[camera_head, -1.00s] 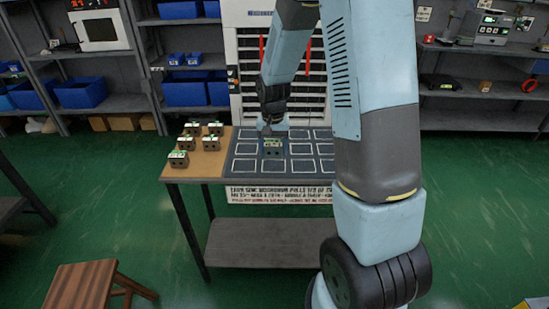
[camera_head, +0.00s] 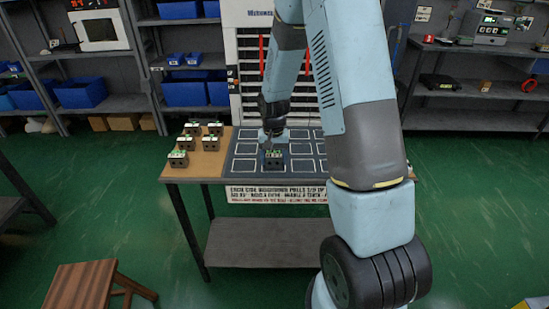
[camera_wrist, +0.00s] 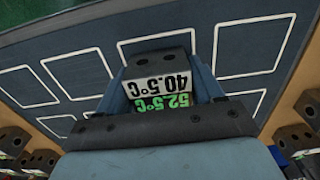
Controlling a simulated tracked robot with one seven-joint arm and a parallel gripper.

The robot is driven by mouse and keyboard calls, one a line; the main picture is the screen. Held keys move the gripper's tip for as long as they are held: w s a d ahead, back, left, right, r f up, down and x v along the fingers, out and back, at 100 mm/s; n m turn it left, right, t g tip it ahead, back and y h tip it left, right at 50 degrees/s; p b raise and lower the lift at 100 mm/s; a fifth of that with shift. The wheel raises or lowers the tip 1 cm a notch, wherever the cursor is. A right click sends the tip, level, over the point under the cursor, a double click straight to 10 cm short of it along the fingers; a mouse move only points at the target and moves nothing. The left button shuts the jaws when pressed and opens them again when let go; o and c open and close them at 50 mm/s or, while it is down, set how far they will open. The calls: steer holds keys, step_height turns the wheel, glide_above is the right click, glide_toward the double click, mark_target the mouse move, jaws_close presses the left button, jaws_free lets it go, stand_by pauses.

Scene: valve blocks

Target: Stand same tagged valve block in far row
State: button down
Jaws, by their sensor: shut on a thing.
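My gripper (camera_head: 273,141) is shut on a dark valve block (camera_head: 274,160) over the near-row part of the dark mat (camera_head: 243,150) with white outlined squares. The block looks upright; I cannot tell whether its base touches the mat. In the wrist view, the held block (camera_wrist: 158,64) sits between the fingers (camera_wrist: 160,90), with a white tag reading 40.5°C and a green one reading 52.5°C, both upside down. Several similar blocks with green-topped tags, such as one block (camera_head: 178,159), stand on the brown wooden section to the left.
The brown wooden section (camera_head: 208,168) is the table's left part. Empty outlined squares lie around the held block; my arm covers the mat's right side. Blue bins (camera_head: 186,90) fill shelves behind. A wooden stool (camera_head: 83,287) stands on the floor in front.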

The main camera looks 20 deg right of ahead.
steer(key=shift+c, duration=0.8)
jaws_free()
steer(key=shift+f, duration=0.1)
step_height(320, 180, up, 13)
step_height(320, 180, up, 9)
steer(key=n+t, duration=0.1)
steer(key=t, duration=0.1)
glide_above(274, 154)
steer(key=s, duration=0.6)
steer(key=s+r+n+t, duration=0.1)
steer(key=s+r, duration=0.5)
steer(key=s, duration=0.5)
steer(key=s+r+n+t, duration=0.1)
steer(key=s+r+t, duration=0.1)
steer(key=s+r, duration=0.4)
steer(key=s, duration=0.4)
steer(key=shift+s+d+n+t, duration=0.2)
steer(key=shift+s+n+t, duration=0.1)
steer(key=shift+s, duration=0.1)
